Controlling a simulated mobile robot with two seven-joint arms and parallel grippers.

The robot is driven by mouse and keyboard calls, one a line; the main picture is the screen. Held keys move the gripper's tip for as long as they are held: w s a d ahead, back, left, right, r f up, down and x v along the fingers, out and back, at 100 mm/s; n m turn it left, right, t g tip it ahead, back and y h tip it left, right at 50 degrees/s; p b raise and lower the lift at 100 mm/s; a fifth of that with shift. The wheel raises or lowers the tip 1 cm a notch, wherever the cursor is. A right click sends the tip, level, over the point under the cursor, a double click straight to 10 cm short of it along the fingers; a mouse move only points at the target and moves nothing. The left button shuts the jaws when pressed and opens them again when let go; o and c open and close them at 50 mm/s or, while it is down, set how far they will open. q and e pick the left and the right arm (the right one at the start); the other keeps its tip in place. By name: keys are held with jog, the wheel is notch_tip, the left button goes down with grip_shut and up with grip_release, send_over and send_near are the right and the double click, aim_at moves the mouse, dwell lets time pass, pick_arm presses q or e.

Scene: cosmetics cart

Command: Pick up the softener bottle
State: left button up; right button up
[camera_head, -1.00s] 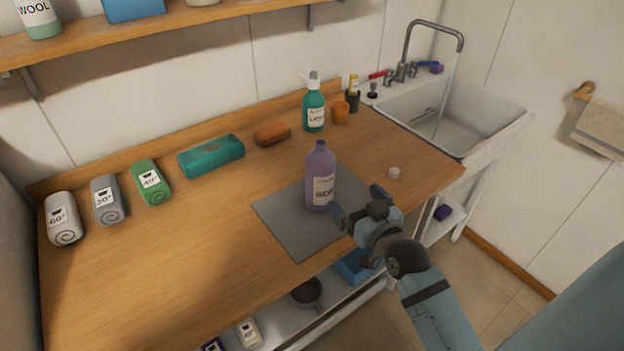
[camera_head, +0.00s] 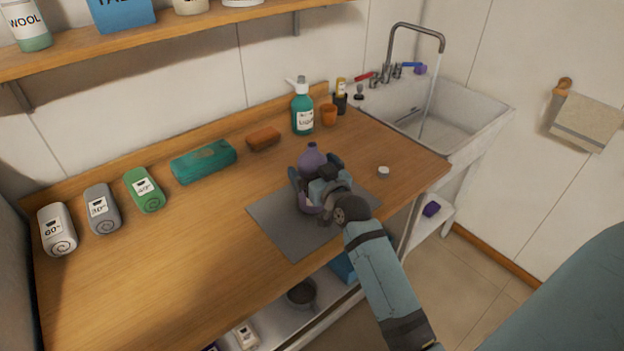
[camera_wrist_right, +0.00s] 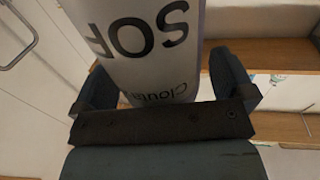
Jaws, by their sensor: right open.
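The purple softener bottle (camera_head: 311,160) stands upright on the grey mat (camera_head: 268,222) on the wooden counter. My right gripper (camera_head: 306,187) is at the bottle with its jaws open, one finger on either side of it, and hides much of its body. In the right wrist view the bottle's white label (camera_wrist_right: 150,40), with upside-down letters "SOF", fills the space between the fingers of the right gripper (camera_wrist_right: 165,85). I cannot tell whether a finger touches it. My left gripper is not in view.
A small white cap (camera_head: 383,172) lies right of the bottle. The sink (camera_head: 440,115) is at the back right.

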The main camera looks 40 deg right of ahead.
jog(key=shift+w+d, duration=0.1)
jog(key=shift+w, duration=0.3)
jog(key=shift+c, duration=0.5)
jog(key=c, duration=0.8)
jog(key=shift+r, duration=0.1)
